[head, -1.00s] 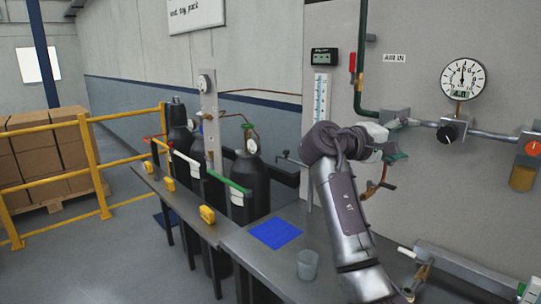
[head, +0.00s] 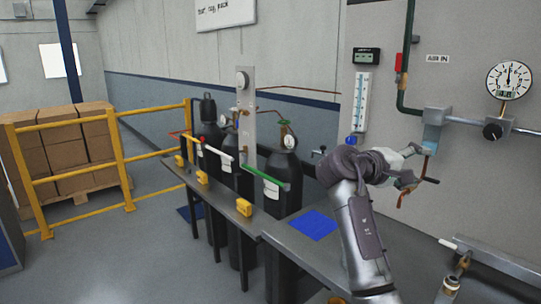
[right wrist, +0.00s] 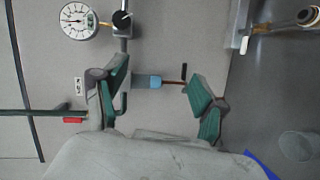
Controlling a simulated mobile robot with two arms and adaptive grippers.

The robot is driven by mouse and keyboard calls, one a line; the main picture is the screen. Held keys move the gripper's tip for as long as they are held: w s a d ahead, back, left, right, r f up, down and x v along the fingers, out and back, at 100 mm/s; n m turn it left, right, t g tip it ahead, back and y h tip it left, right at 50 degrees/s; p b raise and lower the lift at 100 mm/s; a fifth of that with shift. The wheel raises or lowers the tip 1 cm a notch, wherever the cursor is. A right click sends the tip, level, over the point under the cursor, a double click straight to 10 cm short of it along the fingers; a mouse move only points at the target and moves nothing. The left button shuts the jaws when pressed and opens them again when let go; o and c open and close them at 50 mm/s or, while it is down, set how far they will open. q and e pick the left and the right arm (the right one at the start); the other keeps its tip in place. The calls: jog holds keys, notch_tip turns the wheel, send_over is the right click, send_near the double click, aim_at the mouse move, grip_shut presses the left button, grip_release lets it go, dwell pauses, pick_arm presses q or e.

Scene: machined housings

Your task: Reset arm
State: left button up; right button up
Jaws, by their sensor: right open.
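I cannot tell whether a finger touches the lever. My left gripper is not in view.
A pressure gauge (head: 510,80) and black knob (head: 492,131) are on the panel at right. A bench with a blue mat (head: 312,225) lies below my arm. Gas cylinders (head: 283,180) stand behind it. A yellow railing (head: 118,160) is at left. A grey cup (right wrist: 298,145) shows in the wrist view.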

jog(key=s+a+f+y, duration=0.1)
jog(key=s+f+y, duration=0.25)
jog(key=f, duration=0.75)
jog(key=s+f+y, duration=0.2)
jog(key=s+f, duration=0.3)
jog(key=f, duration=0.6)
jog(key=s+a+f+y, duration=0.15)
jog(key=s+f, duration=0.25)
jog(key=f, duration=0.7)
jog(key=s+a+f+g+y, duration=0.1)
jog(key=s+a+f+y, duration=0.2)
jog(key=s, duration=0.6)
jog(key=s+a+f+y, duration=0.3)
jog(key=s+f, duration=0.1)
jog(key=s, duration=0.6)
jog(key=s+a+f+g+y, duration=0.1)
jog(key=s+a+f+y, duration=0.15)
jog(key=s, duration=0.65)
notch_tip(320, 180, down, 25)
jog(key=g, duration=0.2)
jog(key=s+d+f, duration=0.2)
jog(key=s+f, duration=1.5)
jog(key=shift+s+f+g, duration=0.35)
jog(key=shift+g, duration=0.05)
